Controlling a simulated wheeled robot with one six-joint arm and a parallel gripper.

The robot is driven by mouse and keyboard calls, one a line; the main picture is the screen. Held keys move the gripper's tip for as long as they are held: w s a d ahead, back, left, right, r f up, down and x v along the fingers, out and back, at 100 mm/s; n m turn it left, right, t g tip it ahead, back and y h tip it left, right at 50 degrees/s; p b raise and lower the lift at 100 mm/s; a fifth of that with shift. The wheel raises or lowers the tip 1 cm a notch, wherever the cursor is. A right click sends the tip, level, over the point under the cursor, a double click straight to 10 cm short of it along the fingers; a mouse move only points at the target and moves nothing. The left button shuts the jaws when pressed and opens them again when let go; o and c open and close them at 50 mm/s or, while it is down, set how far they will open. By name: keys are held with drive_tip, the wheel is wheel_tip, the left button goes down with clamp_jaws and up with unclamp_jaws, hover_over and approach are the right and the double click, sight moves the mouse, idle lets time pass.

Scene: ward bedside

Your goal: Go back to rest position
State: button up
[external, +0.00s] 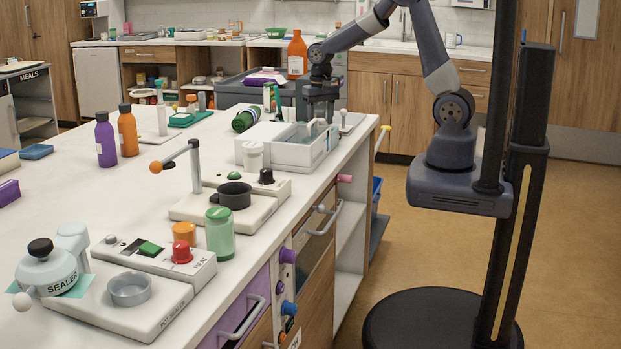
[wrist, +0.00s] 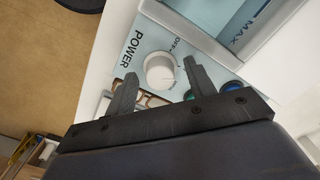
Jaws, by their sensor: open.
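My gripper (external: 319,108) points down above the far right part of the long white counter (external: 90,190), by a white device with a clear-walled basin (external: 300,148). In the wrist view my gripper (wrist: 155,82) is open, with its two dark fingers apart and nothing held. A white round knob (wrist: 160,72) on a panel marked POWER shows between and beyond the fingertips. I cannot tell whether the fingers touch the knob. My arm bends up and over from its column at the right.
Purple (external: 105,140) and orange (external: 128,131) bottles stand on the counter. A tall orange bottle (external: 297,55) stands behind my gripper. The floor (external: 580,250) at the right is clear.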

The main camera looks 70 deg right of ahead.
idle(0.3)
wheel_tip(320, 180, up, 11)
wheel_tip(320, 180, down, 11)
drive_tip(key=shift+f, duration=0.1)
drive_tip(key=n, duration=0.5)
drive_tip(key=n+p, duration=0.1)
drive_tip(key=n, duration=0.5)
wheel_tip(320, 180, up, 11)
drive_tip(key=shift+n+b, duration=0.3)
drive_tip(key=shift+b, duration=0.1)
drive_tip(key=shift+o, duration=0.3)
